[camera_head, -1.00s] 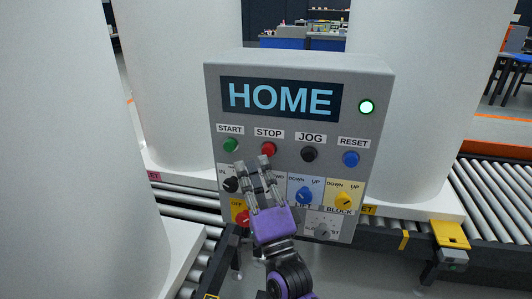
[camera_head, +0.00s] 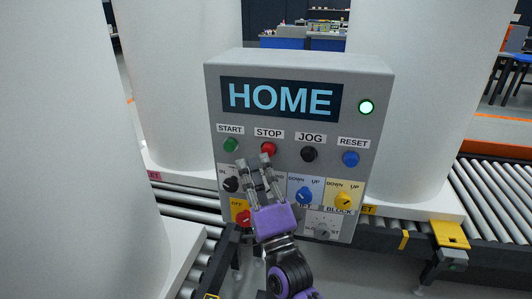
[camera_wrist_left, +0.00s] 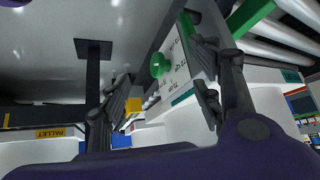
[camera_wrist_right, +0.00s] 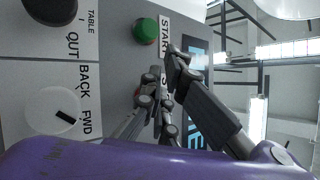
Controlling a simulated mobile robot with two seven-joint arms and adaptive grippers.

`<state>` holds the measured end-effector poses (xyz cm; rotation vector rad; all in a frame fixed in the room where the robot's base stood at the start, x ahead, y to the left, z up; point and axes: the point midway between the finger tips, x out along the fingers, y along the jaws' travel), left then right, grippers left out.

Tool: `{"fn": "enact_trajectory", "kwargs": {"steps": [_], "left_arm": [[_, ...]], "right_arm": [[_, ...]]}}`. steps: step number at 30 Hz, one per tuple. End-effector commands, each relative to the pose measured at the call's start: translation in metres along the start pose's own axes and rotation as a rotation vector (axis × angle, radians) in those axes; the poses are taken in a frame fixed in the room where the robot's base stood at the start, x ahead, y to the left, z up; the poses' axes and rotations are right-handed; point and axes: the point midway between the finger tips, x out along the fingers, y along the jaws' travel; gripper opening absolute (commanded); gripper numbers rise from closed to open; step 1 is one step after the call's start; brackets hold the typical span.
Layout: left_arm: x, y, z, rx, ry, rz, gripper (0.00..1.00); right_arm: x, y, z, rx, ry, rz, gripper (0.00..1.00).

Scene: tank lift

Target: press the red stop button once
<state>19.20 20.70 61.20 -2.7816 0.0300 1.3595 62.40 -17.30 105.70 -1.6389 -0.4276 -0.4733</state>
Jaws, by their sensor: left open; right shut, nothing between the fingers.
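The red stop button (camera_head: 268,149) sits under the STOP label on the grey control panel (camera_head: 298,64). My right gripper (camera_head: 253,160) is shut and empty, pointing up the panel face. One fingertip is just below the stop button in the head view; I cannot tell whether they touch. In the right wrist view, my right gripper (camera_wrist_right: 166,75) covers most of the STOP area, with the green start button (camera_wrist_right: 145,30) beside it. My left gripper (camera_wrist_left: 163,88) is open and empty in the left wrist view, away from the stop button.
The panel display (camera_head: 281,98) reads HOME, and a green lamp (camera_head: 367,107) is lit. A black jog button (camera_head: 309,154) and blue reset button (camera_head: 351,159) are to the right. Several knobs lie below. White tanks and roller conveyors (camera_head: 488,190) surround the panel.

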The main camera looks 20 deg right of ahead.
Motion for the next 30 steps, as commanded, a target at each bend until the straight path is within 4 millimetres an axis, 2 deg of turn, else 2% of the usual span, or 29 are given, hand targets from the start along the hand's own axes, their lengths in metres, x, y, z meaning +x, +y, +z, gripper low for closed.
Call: {"fn": "enact_trajectory", "kwargs": {"steps": [30], "left_arm": [[-0.0009,-0.0001,-0.001,0.0,0.001,0.0,0.59]], "right_arm": [[0.0032,0.0018,-0.0022,0.0,0.0,0.0,0.0]]}}
